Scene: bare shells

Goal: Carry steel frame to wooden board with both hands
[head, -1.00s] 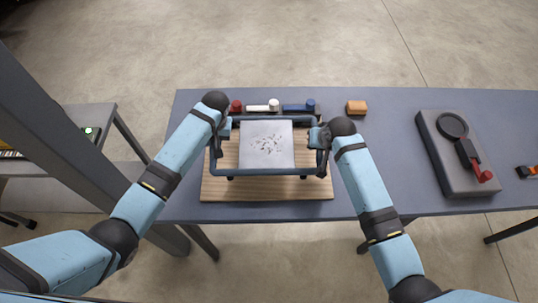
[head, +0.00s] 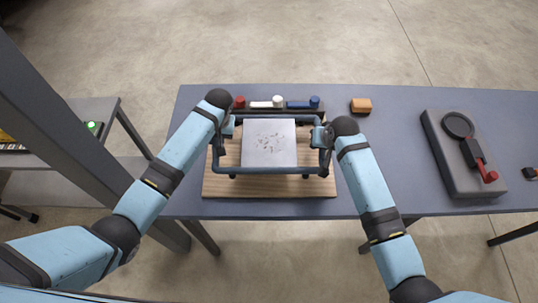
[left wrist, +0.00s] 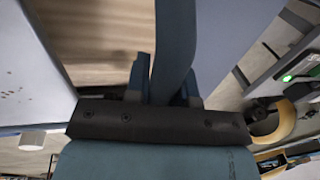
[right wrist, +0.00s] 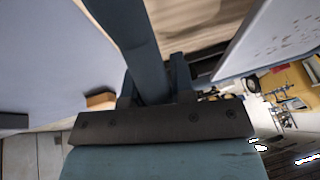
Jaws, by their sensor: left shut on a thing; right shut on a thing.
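The steel frame (head: 268,170) is a dark blue-grey tubular frame around a pale speckled plate (head: 269,142). It is over the wooden board (head: 270,190), with short feet at its near corners; whether the feet touch the board I cannot tell. My left gripper (head: 228,128) is shut on the frame's left side bar, which runs between its fingers in the left wrist view (left wrist: 172,50). My right gripper (head: 319,136) is shut on the right side bar, seen between its fingers in the right wrist view (right wrist: 135,45). The board's middle is hidden under the plate.
Behind the board stands a rack with red (head: 239,102), white and blue handled items. An orange-brown block (head: 361,105) lies to its right. A grey fixture (head: 465,155) with a red-tipped lever stands farther right. The table between board and fixture is clear.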

